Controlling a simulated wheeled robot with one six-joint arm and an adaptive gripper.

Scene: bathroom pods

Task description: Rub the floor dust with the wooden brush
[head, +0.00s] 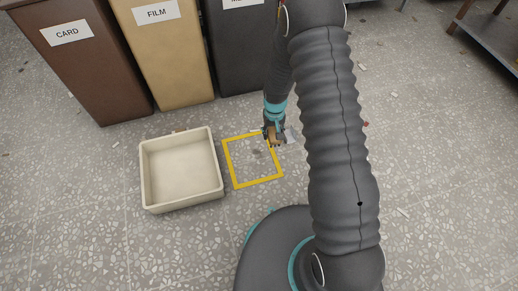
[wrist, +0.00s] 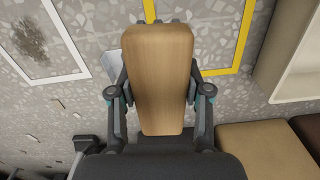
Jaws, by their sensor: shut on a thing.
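The wooden brush (wrist: 158,75) is between the two fingers of my gripper (wrist: 160,95), its plain wooden back toward the wrist camera. In the head view my gripper (head: 273,134) holds the brush at the far right corner of a yellow floor frame (head: 232,165). I cannot tell whether the bristles touch the floor. A faint grey patch (head: 258,154) shows inside the yellow frame. In the wrist view a dark dust patch (wrist: 29,40) lies inside a white floor frame (wrist: 66,36), left of the yellow frame (wrist: 246,30). My arm hides that side in the head view.
A cream tray (head: 181,205) stands left of the yellow frame. Brown CARD (head: 85,70), tan FILM (head: 165,65) and dark (head: 240,60) bins stand behind. A pale flat piece (wrist: 110,64) lies beside the brush.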

